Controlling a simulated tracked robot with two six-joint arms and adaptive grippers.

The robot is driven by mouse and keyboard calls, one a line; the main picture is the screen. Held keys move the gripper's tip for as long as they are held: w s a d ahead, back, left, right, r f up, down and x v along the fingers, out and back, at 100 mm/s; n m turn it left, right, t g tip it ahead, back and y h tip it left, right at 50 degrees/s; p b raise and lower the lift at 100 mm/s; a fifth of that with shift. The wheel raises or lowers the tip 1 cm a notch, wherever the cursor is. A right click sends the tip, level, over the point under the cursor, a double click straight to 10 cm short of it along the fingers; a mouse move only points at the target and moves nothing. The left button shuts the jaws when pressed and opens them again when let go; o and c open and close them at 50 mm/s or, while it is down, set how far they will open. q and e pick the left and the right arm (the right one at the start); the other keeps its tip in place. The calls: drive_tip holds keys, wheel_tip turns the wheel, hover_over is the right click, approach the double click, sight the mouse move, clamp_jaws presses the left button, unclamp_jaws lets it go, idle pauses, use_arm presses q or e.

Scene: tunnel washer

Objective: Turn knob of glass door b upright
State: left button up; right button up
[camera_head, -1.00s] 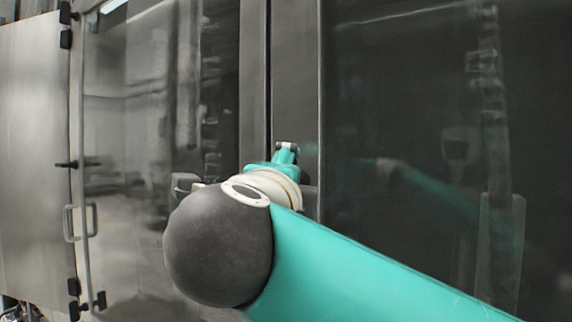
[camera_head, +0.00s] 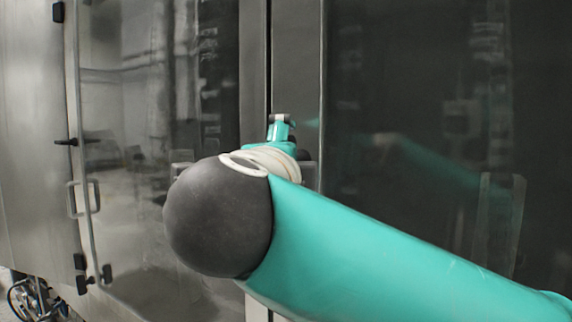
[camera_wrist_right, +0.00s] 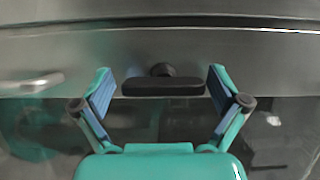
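The glass door's dark knob (camera_wrist_right: 162,86) shows in the right wrist view as a short black bar on a round stem, mounted on a metal frame band (camera_wrist_right: 200,48). The bar lies level in that picture, parallel to the band. My right gripper (camera_wrist_right: 162,86) is open, with one teal finger with a blue pad at each end of the bar; both fingers look apart from it. My left gripper is out of view.
A large dark glass panel (camera_head: 410,90) fills the right and reflects my arm. Another glass door (camera_head: 150,90) with a long bar handle (camera_head: 90,215) stands left, beside a steel panel (camera_head: 30,130). A metal handle (camera_wrist_right: 30,84) shows left in the wrist view.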

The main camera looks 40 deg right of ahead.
drive_tip(key=shift+s+r, duration=0.1)
drive_tip(key=v, duration=1.2)
